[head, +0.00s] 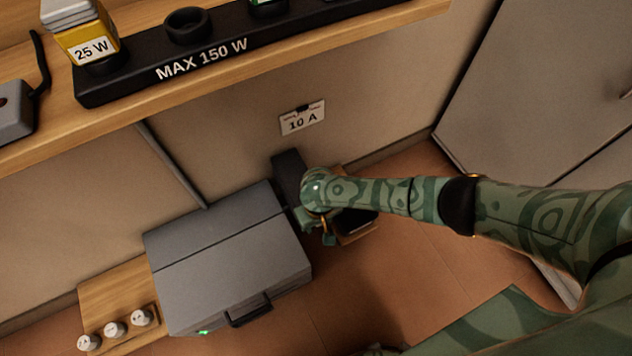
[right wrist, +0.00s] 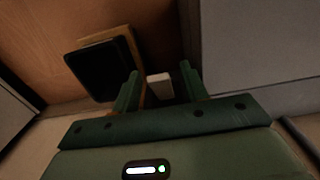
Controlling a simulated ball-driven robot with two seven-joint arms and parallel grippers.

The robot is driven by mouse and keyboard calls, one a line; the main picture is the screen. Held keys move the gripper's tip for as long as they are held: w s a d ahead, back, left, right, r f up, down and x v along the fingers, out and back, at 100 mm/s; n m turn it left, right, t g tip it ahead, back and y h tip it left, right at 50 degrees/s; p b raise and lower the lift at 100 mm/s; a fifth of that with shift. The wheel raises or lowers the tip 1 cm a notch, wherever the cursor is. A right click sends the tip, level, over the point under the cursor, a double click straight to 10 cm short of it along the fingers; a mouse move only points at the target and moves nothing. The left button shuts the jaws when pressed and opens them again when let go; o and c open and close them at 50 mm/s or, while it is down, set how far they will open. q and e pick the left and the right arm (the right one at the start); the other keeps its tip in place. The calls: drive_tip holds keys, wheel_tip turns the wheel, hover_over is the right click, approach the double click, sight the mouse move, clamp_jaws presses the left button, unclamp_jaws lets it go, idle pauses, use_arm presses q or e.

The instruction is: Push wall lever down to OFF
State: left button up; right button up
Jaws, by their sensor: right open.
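A dark upright housing (head: 289,174) is fixed on the wall below the 10 A card, beside the grey box. My right gripper (head: 316,228) is at its lower front, pointing down, and my wrist covers part of it. In the right wrist view my right gripper (right wrist: 159,70) is open, with two green fingers apart. A small pale block (right wrist: 159,86) shows between the fingers; it may be the lever's handle, and I cannot tell whether a finger touches it. The lever's position is not clear. My left gripper is not in view.
A large grey box (head: 225,262) with a front handle stands left of my gripper. A black item (head: 357,222) lies on a wooden board to the right. A shelf (head: 250,55) with a black strip (head: 190,50) runs above. White knobs (head: 115,329) sit lower left.

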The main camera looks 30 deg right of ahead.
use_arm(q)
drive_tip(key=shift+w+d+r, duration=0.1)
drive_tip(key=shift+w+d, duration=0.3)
use_arm(e)
drive_tip(key=shift+f, duration=0.3)
drive_tip(key=shift+c, duration=0.3)
